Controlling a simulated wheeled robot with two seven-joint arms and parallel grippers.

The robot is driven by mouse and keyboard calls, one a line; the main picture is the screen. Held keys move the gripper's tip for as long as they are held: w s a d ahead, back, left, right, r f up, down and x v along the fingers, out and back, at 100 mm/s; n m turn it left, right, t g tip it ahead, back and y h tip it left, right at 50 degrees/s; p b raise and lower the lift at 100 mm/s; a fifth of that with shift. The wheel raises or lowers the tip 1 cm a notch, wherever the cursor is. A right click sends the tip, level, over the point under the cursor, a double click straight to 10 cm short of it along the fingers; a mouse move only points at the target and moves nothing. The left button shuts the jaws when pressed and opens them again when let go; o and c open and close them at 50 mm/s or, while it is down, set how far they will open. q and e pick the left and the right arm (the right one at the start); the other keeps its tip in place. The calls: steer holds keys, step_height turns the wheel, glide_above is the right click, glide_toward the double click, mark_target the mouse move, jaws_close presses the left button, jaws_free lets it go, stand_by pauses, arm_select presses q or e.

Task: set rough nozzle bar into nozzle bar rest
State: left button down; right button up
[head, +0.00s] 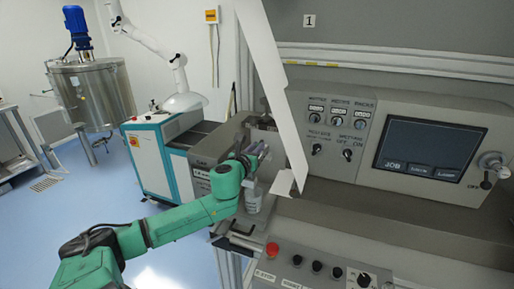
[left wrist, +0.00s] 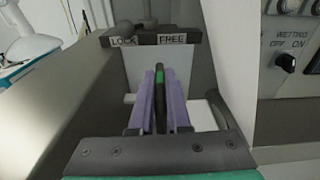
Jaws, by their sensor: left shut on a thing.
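My left gripper (head: 258,152) is at the grey machine, left of the tall white sheet. In the left wrist view its two purple fingers (left wrist: 160,108) are shut on a thin dark bar with a green mark (left wrist: 160,80), which looks like the rough nozzle bar. The bar stands between the fingers and points away from the wrist. In the head view the bar is too small to make out. I cannot clearly tell the nozzle bar rest from the machine parts around the gripper. My right gripper is not in view.
A dark crosspiece marked LOCK and FREE (left wrist: 150,39) lies beyond the fingers. The white sheet (head: 278,95) hangs close on the right. A pale container (head: 254,197) is below the gripper. A control panel (head: 410,140) is at the right.

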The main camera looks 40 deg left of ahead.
arm_select(q)
steer(key=shift+f+b, duration=0.85)
steer(key=shift+f, duration=0.3)
steer(key=c, duration=0.8)
jaws_free()
steer(key=shift+s+f, duration=0.1)
steer(key=shift+s, duration=0.2)
steer(key=v, duration=1.4)
steer(key=shift+d, duration=0.1)
